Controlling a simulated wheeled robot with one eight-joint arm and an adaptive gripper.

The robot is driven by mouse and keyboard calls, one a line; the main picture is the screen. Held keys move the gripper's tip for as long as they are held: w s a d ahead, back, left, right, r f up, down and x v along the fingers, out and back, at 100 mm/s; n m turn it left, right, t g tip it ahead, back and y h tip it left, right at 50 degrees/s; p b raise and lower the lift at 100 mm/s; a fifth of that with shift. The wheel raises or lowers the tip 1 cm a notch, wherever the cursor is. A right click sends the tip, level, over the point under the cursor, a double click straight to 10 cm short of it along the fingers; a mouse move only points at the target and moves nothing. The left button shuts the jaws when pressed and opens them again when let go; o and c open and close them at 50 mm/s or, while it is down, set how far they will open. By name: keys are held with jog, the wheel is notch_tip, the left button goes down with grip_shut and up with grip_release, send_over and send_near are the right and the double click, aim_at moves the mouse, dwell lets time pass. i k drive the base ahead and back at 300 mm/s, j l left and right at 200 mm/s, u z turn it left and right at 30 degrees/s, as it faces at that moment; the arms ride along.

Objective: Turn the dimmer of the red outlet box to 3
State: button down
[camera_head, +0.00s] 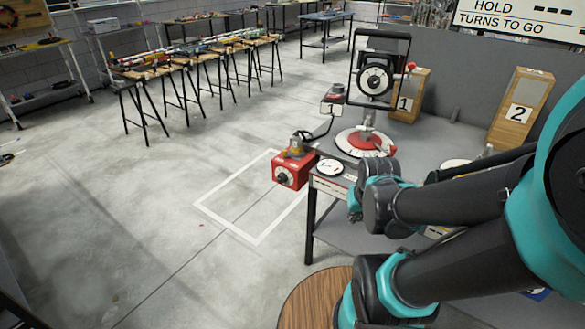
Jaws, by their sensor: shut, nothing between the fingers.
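The red outlet box (293,168) sits at the left corner of the grey workbench, near the picture's middle. Its front carries a round dimmer dial (282,177) with a dark centre and a pale ring. The dial's numbers and pointer are too small to read. A dark fitting and a cable show on top of the box. My arm reaches in from the right, and its dark and teal wrist end lies just right of the box, apart from it in the picture. My gripper cannot be made out; the wrist hides that area.
A white round disc (329,167) lies beside the box. A stand with a black framed dial (375,79) rises from a red and white base (365,143) behind it. Wooden boxes marked 1 (406,101) and 2 (519,112) stand farther back. Open floor lies left.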

aim_at(282, 177)
jog(key=u, duration=1.05)
jog(key=k+l+u, duration=0.7)
jog(key=k+l, duration=0.35)
jog(key=k, duration=0.25)
